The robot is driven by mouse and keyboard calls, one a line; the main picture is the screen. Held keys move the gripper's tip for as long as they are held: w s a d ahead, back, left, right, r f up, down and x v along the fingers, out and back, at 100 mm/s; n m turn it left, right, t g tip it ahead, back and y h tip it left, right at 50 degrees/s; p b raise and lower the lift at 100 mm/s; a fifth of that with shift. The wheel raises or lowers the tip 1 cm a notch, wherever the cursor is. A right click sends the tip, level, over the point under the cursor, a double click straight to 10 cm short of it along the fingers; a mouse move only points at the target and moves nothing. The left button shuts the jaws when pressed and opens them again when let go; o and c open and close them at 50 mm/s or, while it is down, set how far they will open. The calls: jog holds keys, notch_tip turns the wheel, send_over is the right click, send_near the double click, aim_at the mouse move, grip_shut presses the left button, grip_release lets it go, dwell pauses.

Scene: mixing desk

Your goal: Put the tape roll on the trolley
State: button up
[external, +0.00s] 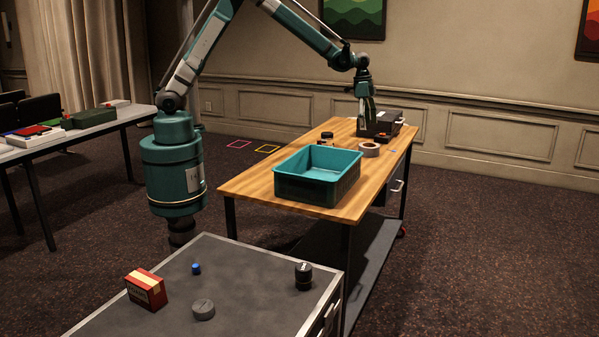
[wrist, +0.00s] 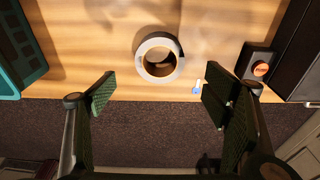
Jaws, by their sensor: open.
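The tape roll (external: 370,154) is a pale ring lying flat on the wooden table (external: 236,187), right of the teal bin. In the wrist view the tape roll (wrist: 142,62) shows from above, ahead of the fingers, with its hole facing the camera. My gripper (external: 366,117) is over the far part of the table, above and behind the roll. In the wrist view my gripper (wrist: 158,88) is open and empty, its fingers wide apart. The grey-topped unit (external: 236,280) at the front looks like the trolley.
A teal bin (external: 317,190) stands on the table. A dark box (external: 381,122) is near my gripper and dark jars (external: 326,138) are behind the bin. A red box (external: 146,289), a grey disc (external: 204,309), a blue piece and a black knob (external: 303,276) sit on the grey top, with bare room between.

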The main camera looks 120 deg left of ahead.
jog(key=s+d+r+t, duration=0.1)
jog(key=s+d+r, duration=0.3)
jog(key=d+r, duration=0.45)
jog(key=s+d+r+t, duration=0.1)
jog(key=s+d+r, duration=0.3)
jog(key=d, duration=0.8)
jog(key=s+d+r, duration=0.3)
jog(key=d+r, duration=0.5)
jog(key=d, duration=0.2)
jog(key=s+d+f+t, duration=0.1)
jog(key=s+d+t, duration=0.2)
jog(key=s+d, duration=1.7)
jog(key=shift+s+f, duration=0.25)
jog(key=shift+s, duration=1.45)
jog(key=shift+f, duration=0.1)
